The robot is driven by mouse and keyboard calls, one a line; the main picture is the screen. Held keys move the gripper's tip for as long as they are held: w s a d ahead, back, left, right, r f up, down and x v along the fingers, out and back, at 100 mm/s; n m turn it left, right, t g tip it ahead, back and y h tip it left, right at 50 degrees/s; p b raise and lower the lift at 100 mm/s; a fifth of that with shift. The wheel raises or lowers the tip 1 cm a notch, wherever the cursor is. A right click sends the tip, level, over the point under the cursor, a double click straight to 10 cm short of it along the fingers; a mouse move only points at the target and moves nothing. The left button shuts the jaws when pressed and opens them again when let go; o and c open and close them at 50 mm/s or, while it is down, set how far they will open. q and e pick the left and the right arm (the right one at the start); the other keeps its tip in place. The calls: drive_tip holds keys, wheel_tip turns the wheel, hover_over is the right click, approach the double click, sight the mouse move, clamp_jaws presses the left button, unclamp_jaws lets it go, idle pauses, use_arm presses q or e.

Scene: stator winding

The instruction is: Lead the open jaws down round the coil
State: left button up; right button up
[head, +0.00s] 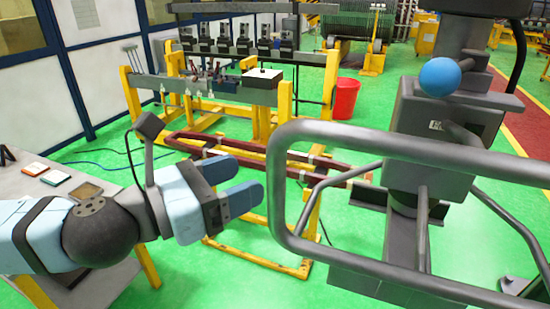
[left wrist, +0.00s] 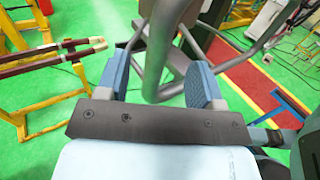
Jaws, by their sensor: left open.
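The coil (head: 265,155) is a long, narrow dark-red loop with pale bands. It lies on a yellow stand, and the grey rail hides part of its right end in the head view. Its end also shows at the left of the left wrist view (left wrist: 45,58). My left gripper (head: 232,184) is open and empty, its two blue fingers pointing right, in front of the coil in the head view. In the left wrist view the coil lies outside the jaws (left wrist: 158,82), left of the left finger. My right gripper is not in view.
A grey table (head: 95,175) is at left. A yellow-legged bench (head: 215,90) and a red bucket (head: 346,98) stand behind.

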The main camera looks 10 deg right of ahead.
sight(267, 169)
use_arm(q)
drive_tip(key=p+x, duration=0.1)
drive_tip(key=x, duration=0.5)
drive_tip(key=shift+w+d, duration=0.15)
drive_tip(key=shift+d, duration=0.25)
clamp_jaws()
idle(1.8)
